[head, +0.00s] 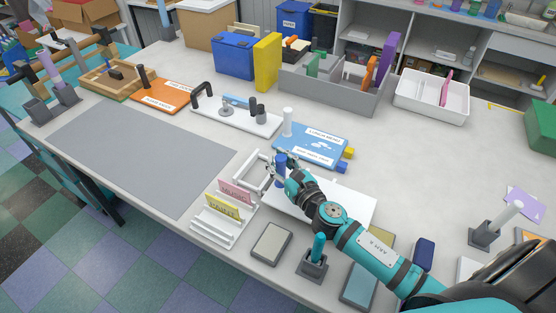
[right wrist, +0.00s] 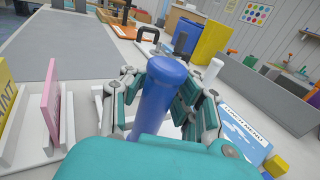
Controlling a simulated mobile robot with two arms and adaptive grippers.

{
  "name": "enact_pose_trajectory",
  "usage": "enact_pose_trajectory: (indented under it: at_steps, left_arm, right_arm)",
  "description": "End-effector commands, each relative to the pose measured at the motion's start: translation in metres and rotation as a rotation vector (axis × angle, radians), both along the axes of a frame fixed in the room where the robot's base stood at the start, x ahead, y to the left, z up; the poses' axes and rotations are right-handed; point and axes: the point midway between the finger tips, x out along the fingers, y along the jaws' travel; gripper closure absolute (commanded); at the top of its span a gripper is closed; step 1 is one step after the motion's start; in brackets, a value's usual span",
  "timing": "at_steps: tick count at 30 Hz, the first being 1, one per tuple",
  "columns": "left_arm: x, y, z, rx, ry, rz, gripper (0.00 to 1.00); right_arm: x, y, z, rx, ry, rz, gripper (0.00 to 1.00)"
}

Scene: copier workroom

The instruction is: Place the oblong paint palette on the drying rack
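My right gripper (head: 281,170) is at the blue upright handle (head: 280,160) by the left end of a flat white board (head: 345,205), which looks like the oblong paint palette. In the right wrist view its fingers (right wrist: 165,95) sit against both sides of the blue handle (right wrist: 160,90) and look closed on it. My forearm and hand hide much of the board. A white slotted rack (head: 212,233), likely the drying rack, stands just left of the gripper with a pink card (head: 236,192) and a yellow card (head: 222,207) upright in it. My left gripper is not in view.
A blue labelled board (head: 318,137) with a white post lies just behind the gripper. A grey mat (head: 145,150) lies left. A grey plate (head: 271,242) and a teal-handled tool in a holder (head: 313,266) are near the front edge. A grey divided bin (head: 320,88) stands behind.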

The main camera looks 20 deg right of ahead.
Motion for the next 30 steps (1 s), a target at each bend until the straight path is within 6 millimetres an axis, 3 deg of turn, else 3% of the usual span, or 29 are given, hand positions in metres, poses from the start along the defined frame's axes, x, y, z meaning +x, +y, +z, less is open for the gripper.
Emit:
enact_pose_trajectory:
  at_steps: [3, 13, 30]
  left_arm:
    - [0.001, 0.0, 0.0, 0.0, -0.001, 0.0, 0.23]
    - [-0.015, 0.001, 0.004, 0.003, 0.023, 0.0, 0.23]
    - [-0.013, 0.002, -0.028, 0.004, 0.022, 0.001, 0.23]
  right_arm:
    - [0.0, 0.0, 0.0, -0.001, 0.0, 0.0, 0.66]
    - [-0.001, 0.0, 0.006, -0.001, 0.0, 0.0, 0.66]
    - [-0.106, -0.014, 0.003, 0.001, 0.001, 0.0, 0.66]
